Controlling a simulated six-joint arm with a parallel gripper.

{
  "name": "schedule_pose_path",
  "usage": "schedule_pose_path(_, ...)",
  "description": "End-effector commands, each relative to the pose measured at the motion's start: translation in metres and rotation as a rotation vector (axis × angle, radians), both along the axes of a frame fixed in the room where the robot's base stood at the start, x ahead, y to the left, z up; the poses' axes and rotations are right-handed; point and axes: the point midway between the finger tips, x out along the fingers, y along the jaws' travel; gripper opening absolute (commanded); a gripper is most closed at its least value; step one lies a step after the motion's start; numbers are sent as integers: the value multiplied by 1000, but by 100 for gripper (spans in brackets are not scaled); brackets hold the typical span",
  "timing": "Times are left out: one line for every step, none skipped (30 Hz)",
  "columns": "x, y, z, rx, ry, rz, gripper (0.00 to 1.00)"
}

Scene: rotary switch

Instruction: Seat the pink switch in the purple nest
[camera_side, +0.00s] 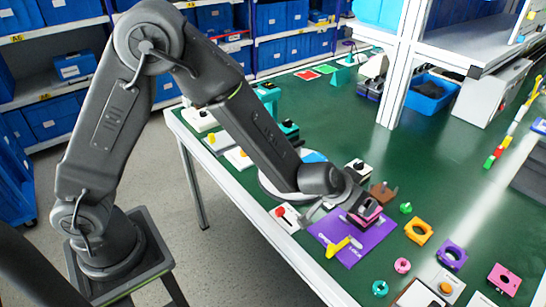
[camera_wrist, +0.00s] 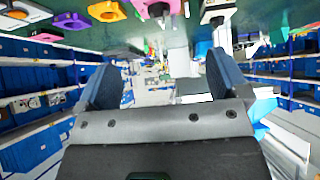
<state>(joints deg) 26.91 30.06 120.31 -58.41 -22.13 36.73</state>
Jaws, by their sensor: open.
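The purple nest (camera_side: 378,238) is a flat plate marked OPEN and LOCK near the table's front edge in the side view. A yellow lever-like piece (camera_side: 343,246) shows on its near part. The pink switch (camera_side: 370,217) shows at the plate's far side, partly hidden by my gripper (camera_side: 364,207). I cannot tell whether it is seated. My gripper is close to the switch, at its upper left. In the wrist view the two dark fingers stand wide apart, with nothing between them.
Orange (camera_side: 418,232) and purple (camera_side: 452,256) ring blocks and a pink block (camera_side: 504,279) lie to the right. A brown piece (camera_side: 383,191) stands just behind my gripper. A red-buttoned white box (camera_side: 285,217) is to the left. Open green table lies farther back.

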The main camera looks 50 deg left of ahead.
Motion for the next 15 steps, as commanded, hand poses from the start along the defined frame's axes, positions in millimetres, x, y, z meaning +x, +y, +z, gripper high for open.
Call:
schedule_pose_path(0,0,1,-3,-1,-1,93)
schedule_pose_path(0,0,4,-7,-2,-3,93)
schedule_pose_path(0,1,9,-19,-2,-8,93)
schedule_pose_path(-1,2,16,-32,-4,-13,93)
schedule_pose_path(-2,2,24,-47,-5,-22,93)
schedule_pose_path(-5,4,37,-71,-4,-37,93)
schedule_pose_path(-8,6,49,-93,-4,-49,93)
schedule_pose_path(-13,8,61,-114,-3,-66,93)
schedule_pose_path(-21,13,78,-142,1,-87,93)
schedule_pose_path(-28,16,92,-160,5,-103,93)
schedule_pose_path(-36,20,103,-175,13,-120,93)
schedule_pose_path(-48,27,118,-192,24,-139,93)
schedule_pose_path(-57,32,129,-200,33,-153,93)
schedule_pose_path(-68,37,138,-204,43,-165,93)
schedule_pose_path(-82,45,149,-207,57,-176,93)
